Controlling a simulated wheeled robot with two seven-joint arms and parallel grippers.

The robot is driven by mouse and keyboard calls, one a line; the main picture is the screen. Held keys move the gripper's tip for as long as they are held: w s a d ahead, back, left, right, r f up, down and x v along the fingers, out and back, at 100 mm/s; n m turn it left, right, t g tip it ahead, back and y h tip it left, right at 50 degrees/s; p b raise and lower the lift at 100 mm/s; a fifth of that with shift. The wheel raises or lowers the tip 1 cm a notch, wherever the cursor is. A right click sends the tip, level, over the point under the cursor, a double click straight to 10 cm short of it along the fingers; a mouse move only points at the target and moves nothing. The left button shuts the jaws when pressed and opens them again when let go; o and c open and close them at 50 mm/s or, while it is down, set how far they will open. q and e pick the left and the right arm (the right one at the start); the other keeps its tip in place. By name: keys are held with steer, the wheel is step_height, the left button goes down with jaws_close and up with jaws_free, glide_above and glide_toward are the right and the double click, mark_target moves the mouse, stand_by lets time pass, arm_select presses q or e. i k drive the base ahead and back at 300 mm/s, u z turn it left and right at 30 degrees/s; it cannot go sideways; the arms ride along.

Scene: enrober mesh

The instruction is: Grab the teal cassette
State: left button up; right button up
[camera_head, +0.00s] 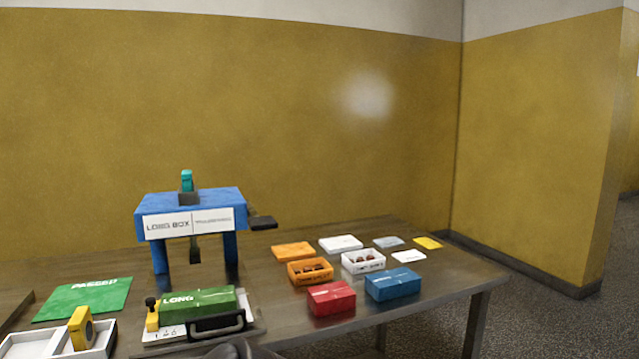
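A small teal block (187,178), the only teal thing in view and likely the cassette, stands upright in a dark grey holder (188,197) on top of a blue machine (231,199). The machine stands on blue legs on the table and has a white label on its front. The lower part of the teal block is hidden in the holder. Neither of my grippers can be made out. A dark shape at the bottom edge is cut off and unclear.
A green box (197,303) on a plate with a black handle (217,326) sits in front of the machine. A green mat (85,298) and a white tray (30,345) with a yellow piece (81,328) lie left. Several small boxes, including a red one (331,298), stand right.

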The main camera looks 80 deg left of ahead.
mark_target(186, 181)
steer(key=i, duration=0.55)
steer(key=u, duration=3.7)
